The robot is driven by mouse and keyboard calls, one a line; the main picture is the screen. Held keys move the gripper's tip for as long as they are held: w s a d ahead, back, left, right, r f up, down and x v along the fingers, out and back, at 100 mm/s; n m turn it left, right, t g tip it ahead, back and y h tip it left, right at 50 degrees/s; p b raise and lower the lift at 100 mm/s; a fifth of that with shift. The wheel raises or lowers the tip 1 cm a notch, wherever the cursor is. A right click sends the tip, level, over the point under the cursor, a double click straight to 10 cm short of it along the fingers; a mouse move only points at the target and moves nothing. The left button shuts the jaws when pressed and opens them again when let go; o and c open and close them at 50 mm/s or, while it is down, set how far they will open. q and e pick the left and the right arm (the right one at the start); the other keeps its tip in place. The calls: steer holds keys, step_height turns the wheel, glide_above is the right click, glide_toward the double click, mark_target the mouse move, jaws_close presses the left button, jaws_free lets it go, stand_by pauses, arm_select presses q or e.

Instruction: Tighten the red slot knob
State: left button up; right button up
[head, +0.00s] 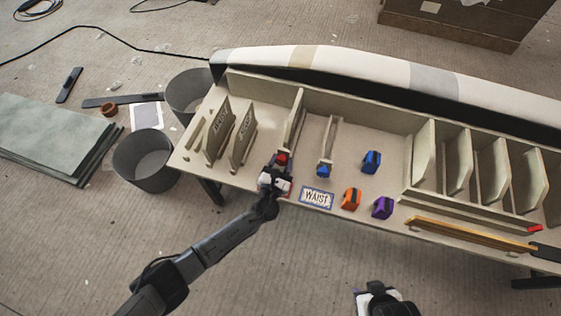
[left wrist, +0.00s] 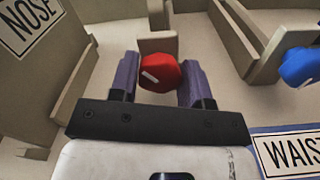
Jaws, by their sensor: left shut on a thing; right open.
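The red slot knob (head: 282,158) is at the front end of a slot on the bench, left of the WAIST label. In the left wrist view the red knob (left wrist: 160,73) sits between the purple fingers, with a white mark on its face. My left gripper (head: 277,172) is shut on the red knob; its fingers (left wrist: 160,82) are on either side of it. A beige slot piece (left wrist: 157,43) stands directly behind the knob. My right gripper (head: 382,298) shows only in part at the bottom edge of the head view, away from the bench.
A blue slot knob (head: 323,170) is on the neighbouring slot. Blue (head: 371,161), orange (head: 351,199) and purple (head: 382,207) blocks lie to the right. The WAIST label (head: 316,197) is at the front edge. Upright boards (head: 219,128) stand left. Grey bins (head: 144,160) stand on the floor.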

arm_select(q)
steer(key=shift+f, duration=0.1)
steer(key=o, duration=0.9)
steer(key=shift+s+a+p, duration=0.1)
steer(key=shift+s+p, duration=0.25)
steer(key=shift+s, duration=0.15)
steer(key=p+v, duration=0.4)
steer(key=v, duration=0.9)
